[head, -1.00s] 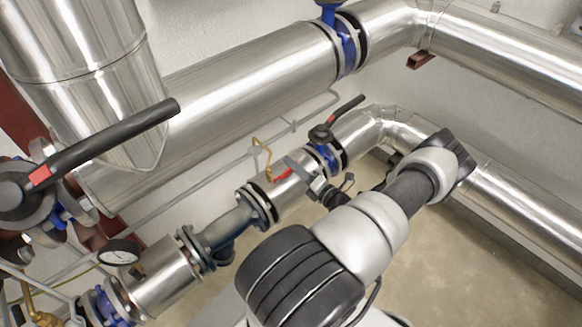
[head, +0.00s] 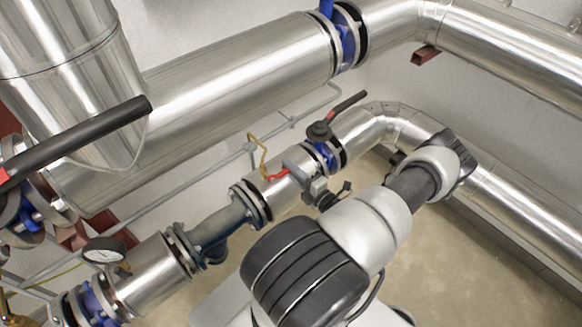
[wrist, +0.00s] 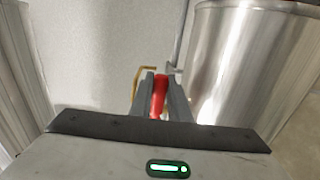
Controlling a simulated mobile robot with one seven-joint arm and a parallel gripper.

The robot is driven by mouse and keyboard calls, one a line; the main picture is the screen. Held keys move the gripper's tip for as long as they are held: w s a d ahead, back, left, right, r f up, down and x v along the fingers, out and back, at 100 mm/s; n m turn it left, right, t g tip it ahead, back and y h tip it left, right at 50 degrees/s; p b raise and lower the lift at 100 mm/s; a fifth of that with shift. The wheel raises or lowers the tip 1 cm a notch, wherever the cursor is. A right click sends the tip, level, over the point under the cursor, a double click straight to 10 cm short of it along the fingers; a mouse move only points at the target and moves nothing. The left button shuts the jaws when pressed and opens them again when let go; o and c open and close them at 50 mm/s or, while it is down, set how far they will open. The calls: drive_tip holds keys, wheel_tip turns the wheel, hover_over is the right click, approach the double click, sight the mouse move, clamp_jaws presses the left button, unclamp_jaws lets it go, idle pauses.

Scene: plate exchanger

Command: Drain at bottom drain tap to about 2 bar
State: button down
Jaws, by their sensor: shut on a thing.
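The drain tap's red handle (wrist: 159,95) is between the two fingers of my gripper (wrist: 161,88) in the wrist view, and the fingers are shut on it. In the head view the red handle (head: 277,174) shows beside the small pipe, at the end of my gripper (head: 292,172). A thin brass pipe (head: 262,152) rises behind the handle. A round pressure gauge (head: 104,250) with a white dial is at the lower left; its reading is too small to tell. The tap's body is mostly hidden by my gripper.
A blue valve with a black lever (head: 345,106) stands just above my gripper. A large metal-clad pipe (head: 235,85) runs behind. A long black lever (head: 80,138) juts in at the left. Bare floor (head: 470,260) lies at the lower right.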

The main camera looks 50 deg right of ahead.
drive_tip(key=c, duration=1.7)
unclamp_jaws()
drive_tip(key=shift+o, duration=0.2)
drive_tip(key=shift+s, duration=0.1)
drive_tip(key=s+a+p, duration=0.1)
drive_tip(key=s+a, duration=0.1)
drive_tip(key=s, duration=1.5)
drive_tip(key=shift+p, duration=0.4)
drive_tip(key=shift+s, duration=0.1)
